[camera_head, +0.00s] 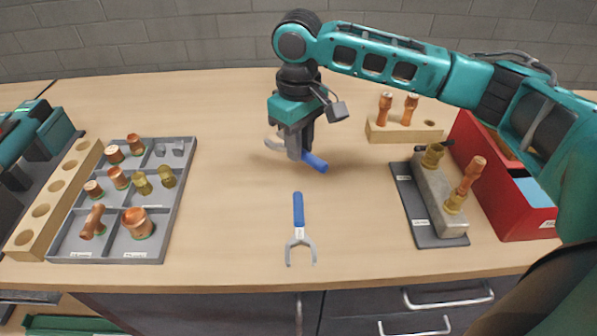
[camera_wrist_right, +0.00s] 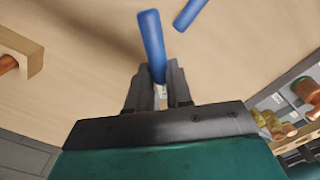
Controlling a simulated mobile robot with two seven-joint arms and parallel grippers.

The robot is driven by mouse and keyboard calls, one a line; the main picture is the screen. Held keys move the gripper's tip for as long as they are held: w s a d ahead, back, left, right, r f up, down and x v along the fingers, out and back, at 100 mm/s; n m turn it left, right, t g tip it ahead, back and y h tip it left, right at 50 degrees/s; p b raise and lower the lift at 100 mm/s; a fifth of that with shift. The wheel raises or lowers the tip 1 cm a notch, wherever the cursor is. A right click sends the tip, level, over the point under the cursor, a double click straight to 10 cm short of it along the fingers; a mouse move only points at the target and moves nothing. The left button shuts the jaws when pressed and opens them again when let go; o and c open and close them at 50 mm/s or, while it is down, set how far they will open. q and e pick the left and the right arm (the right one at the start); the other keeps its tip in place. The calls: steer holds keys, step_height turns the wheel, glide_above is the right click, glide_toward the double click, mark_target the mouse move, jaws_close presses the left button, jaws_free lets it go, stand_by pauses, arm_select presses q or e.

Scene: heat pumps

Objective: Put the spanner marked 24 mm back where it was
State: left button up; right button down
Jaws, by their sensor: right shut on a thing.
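My right gripper (camera_head: 297,150) points down over the middle of the table and is shut on a blue-handled spanner (camera_head: 315,162). The spanner's grey head (camera_head: 275,144) sticks out left of the jaws, its blue handle to the right. The handle also shows between the fingers in the right wrist view (camera_wrist_right: 151,38). I cannot tell whether it touches the table. A second blue-handled spanner (camera_head: 298,222) lies nearer the front edge, open jaw toward me; its handle shows in the wrist view (camera_wrist_right: 188,14). No size mark is readable on either. My left gripper's fingers are not visible.
A grey compartment tray (camera_head: 188,190) with copper and brass fittings lies left, beside a wooden block with holes (camera_head: 42,211). At right are a grey fixture (camera_head: 434,190) on a dark plate, a wooden holder (camera_head: 432,131) and a red bin (camera_head: 480,190). Table around the spanners is clear.

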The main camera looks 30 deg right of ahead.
mark_target(299, 183)
step_height(299, 183, down, 7)
steer(key=shift+f+b, duration=0.1)
steer(key=shift+b, duration=0.25)
steer(key=c, duration=1)
jaws_free()
step_height(299, 183, up, 12)
steer(key=shift+w+r+p, duration=0.1)
steer(key=shift+r+p, duration=0.05)
steer(key=shift+p, duration=0.6)
